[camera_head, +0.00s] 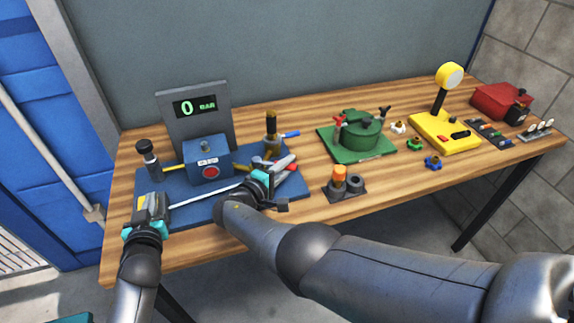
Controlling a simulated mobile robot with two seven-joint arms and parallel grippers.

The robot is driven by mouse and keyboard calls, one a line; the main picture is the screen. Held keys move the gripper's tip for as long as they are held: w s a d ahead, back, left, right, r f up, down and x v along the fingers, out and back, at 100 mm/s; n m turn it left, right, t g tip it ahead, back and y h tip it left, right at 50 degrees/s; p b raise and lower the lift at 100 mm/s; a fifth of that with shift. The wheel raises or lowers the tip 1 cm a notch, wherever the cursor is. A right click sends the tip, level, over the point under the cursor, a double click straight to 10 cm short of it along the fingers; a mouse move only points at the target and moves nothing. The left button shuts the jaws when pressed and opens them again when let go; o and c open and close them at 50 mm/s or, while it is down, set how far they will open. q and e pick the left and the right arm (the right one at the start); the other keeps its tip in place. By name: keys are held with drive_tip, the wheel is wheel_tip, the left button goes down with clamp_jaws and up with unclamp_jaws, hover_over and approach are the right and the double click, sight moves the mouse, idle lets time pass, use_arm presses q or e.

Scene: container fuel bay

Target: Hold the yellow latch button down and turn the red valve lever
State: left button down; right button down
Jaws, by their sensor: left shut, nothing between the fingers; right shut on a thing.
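The blue valve board (215,200) lies at the left of the wooden table. My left gripper (150,203) is shut and empty at the board's front left corner. A yellow patch (141,203) shows beside its fingers; I cannot tell whether this is the latch button or whether the fingers press it. The red lever (293,168) is at the board's right side. My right gripper (281,170) is shut on it, and its fingers and wrist hide most of the lever and the valve below. A grey display (194,109) behind the board reads 0 BAR.
On the board stand a blue box (207,160) with a red round button, a dark post (147,157) and a brass valve with a blue handle (291,134). A green unit (357,138), an orange-capped holder (339,178) and a yellow gauge stand (444,132) are to the right.

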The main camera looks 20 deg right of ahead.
drive_tip(key=shift+f, duration=0.1)
drive_tip(key=c, duration=0.7)
unclamp_jaws()
drive_tip(key=shift+r, duration=0.25)
